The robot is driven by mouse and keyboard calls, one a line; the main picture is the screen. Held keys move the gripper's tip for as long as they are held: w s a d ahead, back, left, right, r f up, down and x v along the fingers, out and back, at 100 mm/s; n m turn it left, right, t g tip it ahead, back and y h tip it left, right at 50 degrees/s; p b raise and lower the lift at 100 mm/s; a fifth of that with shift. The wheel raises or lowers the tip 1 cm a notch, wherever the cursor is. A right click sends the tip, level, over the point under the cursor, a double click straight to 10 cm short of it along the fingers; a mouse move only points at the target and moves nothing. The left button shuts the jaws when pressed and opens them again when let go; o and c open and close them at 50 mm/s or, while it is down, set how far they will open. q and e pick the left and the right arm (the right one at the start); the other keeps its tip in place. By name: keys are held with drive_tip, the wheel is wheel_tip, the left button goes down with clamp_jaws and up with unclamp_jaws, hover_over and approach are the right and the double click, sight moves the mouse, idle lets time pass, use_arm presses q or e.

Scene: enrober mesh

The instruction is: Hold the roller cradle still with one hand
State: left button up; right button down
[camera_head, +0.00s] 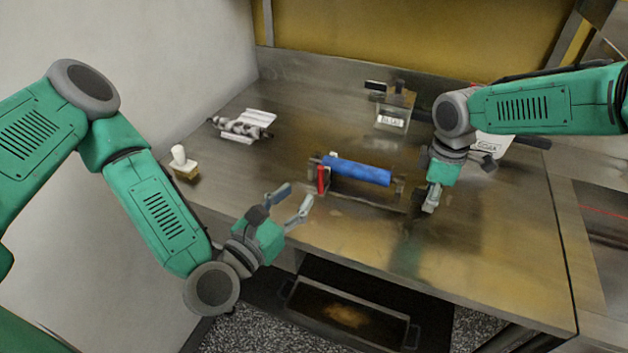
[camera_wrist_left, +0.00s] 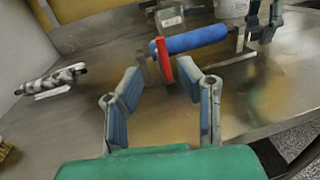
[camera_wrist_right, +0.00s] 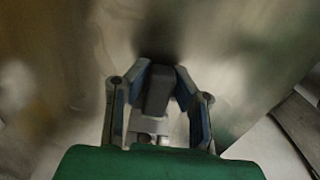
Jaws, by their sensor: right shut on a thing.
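The roller cradle (camera_head: 398,191) stands on the steel table and carries a blue roller (camera_head: 358,171). A red upright piece (camera_head: 321,180) is at its left end. In the left wrist view the blue roller (camera_wrist_left: 192,40) and red piece (camera_wrist_left: 164,60) lie ahead of the fingers. My right gripper (camera_head: 431,203) is at the cradle's right end. In the right wrist view its fingers are shut on a dark grey block (camera_wrist_right: 157,92), which appears to be the cradle's end grip. My left gripper (camera_head: 295,203) is open and empty, left of and nearer than the cradle, apart from it.
A patterned roller on a white rest (camera_head: 240,127) lies at the back left. A brush-like white-handled item (camera_head: 183,163) is at the left edge. A labelled container (camera_head: 392,118) and a white tub (camera_head: 493,146) stand behind. A dark tray (camera_head: 345,312) is below the table's front edge.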

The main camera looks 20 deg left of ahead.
use_arm(q)
drive_tip(key=shift+s+a+f, duration=0.1)
drive_tip(key=shift+s+a, duration=0.1)
drive_tip(key=shift+s, duration=0.35)
drive_tip(key=shift+s+a, duration=0.15)
drive_tip(key=shift+s, duration=0.4)
drive_tip(key=shift+s+d, duration=0.1)
drive_tip(key=shift+s, duration=0.1)
drive_tip(key=shift+d, duration=0.45)
drive_tip(key=shift+s+d+f, duration=0.1)
drive_tip(key=shift+f, duration=0.05)
drive_tip(key=shift+w, duration=0.45)
hover_over(325, 193)
drive_tip(key=s, duration=0.1)
drive_tip(key=shift+d, duration=0.15)
drive_tip(key=shift+w, duration=0.4)
drive_tip(key=shift+a, duration=0.2)
